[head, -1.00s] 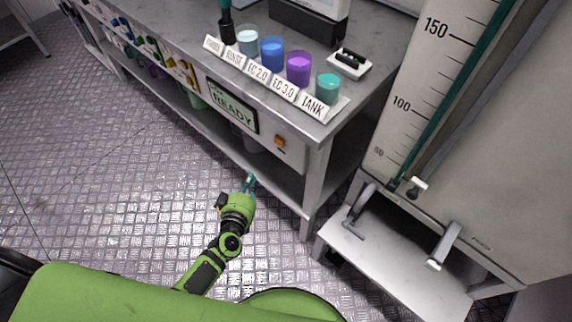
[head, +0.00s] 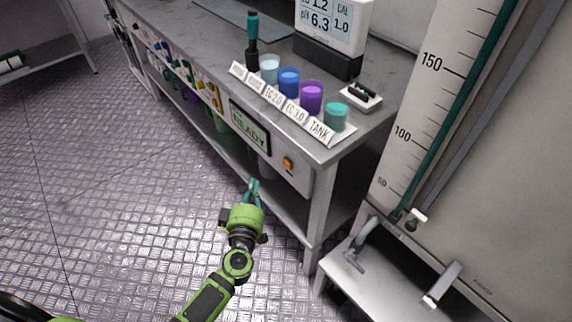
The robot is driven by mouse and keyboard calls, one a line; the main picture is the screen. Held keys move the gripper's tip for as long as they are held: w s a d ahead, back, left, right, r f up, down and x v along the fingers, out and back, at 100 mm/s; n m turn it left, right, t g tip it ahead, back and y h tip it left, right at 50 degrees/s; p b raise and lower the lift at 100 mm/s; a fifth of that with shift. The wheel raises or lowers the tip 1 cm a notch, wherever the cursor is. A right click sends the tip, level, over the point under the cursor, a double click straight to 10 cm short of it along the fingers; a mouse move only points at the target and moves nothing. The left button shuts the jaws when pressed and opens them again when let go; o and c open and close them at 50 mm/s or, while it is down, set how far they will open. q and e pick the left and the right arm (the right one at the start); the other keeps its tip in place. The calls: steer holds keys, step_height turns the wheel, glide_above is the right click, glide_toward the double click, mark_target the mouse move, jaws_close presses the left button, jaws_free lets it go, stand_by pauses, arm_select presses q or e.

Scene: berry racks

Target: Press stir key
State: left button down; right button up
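The bench's front panel carries a small display reading READY (head: 249,129) and an orange key (head: 288,163) to its right. I cannot read which key is marked stir. My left gripper (head: 254,186) has teal fingers pointing toward the bench, in front of and below the panel. It appears apart from the panel and holds nothing I can make out. Its fingertips are too small to tell their opening. My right gripper is out of view.
Cups of coloured liquid (head: 311,97) stand behind labels on the bench top, with a dark-handled probe (head: 252,45), a pH meter (head: 333,25) and a small white tray (head: 357,97). A tall scaled tank (head: 430,105) stands right. The metal floor (head: 110,190) is clear.

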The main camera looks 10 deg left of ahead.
arm_select(q)
steer(key=b, duration=0.2)
glide_toward(283, 156)
steer(key=w+a, duration=0.2)
steer(key=shift+w+d+f, duration=0.15)
steer(key=shift+w+f, duration=0.05)
steer(key=shift+w, duration=0.55)
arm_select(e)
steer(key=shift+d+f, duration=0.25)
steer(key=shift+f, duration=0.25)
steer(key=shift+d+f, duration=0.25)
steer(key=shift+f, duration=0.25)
arm_select(q)
steer(key=shift+w+d, duration=0.25)
steer(key=shift+w, duration=0.05)
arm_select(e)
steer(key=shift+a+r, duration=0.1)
arm_select(q)
steer(key=shift+w+d, duration=0.3)
steer(key=shift+w, duration=0.05)
stand_by(0.3)
steer(key=shift+a, duration=0.1)
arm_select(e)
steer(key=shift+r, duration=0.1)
arm_select(q)
steer(key=shift+s+a+p, duration=0.45)
steer(key=shift+s+p, duration=0.2)
steer(key=shift+s, duration=0.05)
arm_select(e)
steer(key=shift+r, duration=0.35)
